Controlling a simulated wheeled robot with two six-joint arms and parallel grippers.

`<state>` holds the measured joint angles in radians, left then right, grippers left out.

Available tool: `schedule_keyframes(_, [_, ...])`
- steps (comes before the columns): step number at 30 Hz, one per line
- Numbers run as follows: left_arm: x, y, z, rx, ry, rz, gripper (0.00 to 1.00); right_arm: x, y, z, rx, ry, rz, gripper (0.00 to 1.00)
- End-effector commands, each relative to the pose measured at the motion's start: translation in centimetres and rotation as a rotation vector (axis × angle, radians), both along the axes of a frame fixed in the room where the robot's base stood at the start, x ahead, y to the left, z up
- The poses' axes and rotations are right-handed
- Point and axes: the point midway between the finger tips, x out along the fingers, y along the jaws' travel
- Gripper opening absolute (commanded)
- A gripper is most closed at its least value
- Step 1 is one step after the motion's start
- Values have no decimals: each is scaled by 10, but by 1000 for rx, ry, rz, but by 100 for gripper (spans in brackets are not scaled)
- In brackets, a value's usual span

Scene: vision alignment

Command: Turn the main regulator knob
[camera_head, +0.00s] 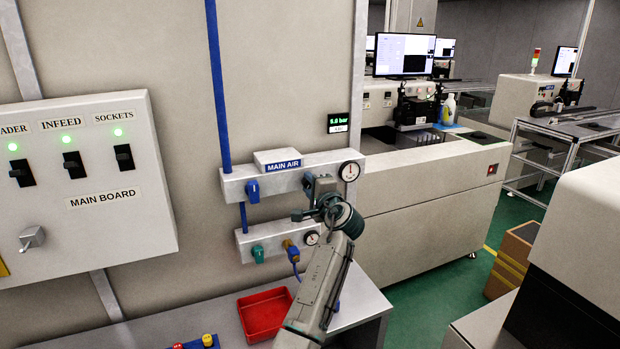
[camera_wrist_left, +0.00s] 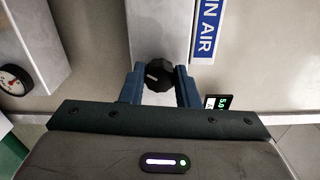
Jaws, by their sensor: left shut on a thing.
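The main regulator knob (camera_wrist_left: 158,75) is black and faceted, on the front of the MAIN AIR bar (camera_head: 275,181). In the left wrist view it sits between the two blue fingers of my left gripper (camera_wrist_left: 158,84), which is shut on it. In the head view my left gripper (camera_head: 312,187) and wrist cover the knob. A round white gauge (camera_head: 349,171) is just right of it. A small green display (camera_head: 338,119) above reads in bar; its digits are small. My right gripper is not in view.
A blue valve handle (camera_head: 253,190) is left on the same bar. A lower bar (camera_head: 274,241) carries a green handle (camera_head: 258,254), a yellow fitting and a second gauge (camera_head: 311,238). A red tray (camera_head: 265,314) lies on the bench below. A switch panel (camera_head: 85,180) is left.

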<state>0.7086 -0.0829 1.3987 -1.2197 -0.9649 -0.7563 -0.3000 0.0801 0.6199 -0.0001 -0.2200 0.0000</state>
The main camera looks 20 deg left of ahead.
Motion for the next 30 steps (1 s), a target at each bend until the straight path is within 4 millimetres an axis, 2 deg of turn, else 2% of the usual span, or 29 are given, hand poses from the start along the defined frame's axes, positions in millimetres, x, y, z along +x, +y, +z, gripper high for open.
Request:
schedule_keyframes(1, [0, 0, 2, 29, 36, 0, 6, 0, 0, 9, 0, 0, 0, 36])
schedule_keyframes(3, [0, 0, 2, 69, 82, -1, 6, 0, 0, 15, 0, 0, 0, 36])
schedule_keyframes(12, [0, 0, 1, 211, 237, 0, 6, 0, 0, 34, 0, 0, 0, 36])
schedule_keyframes(30, [0, 0, -2, 297, 328, -1, 6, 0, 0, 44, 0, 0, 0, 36])
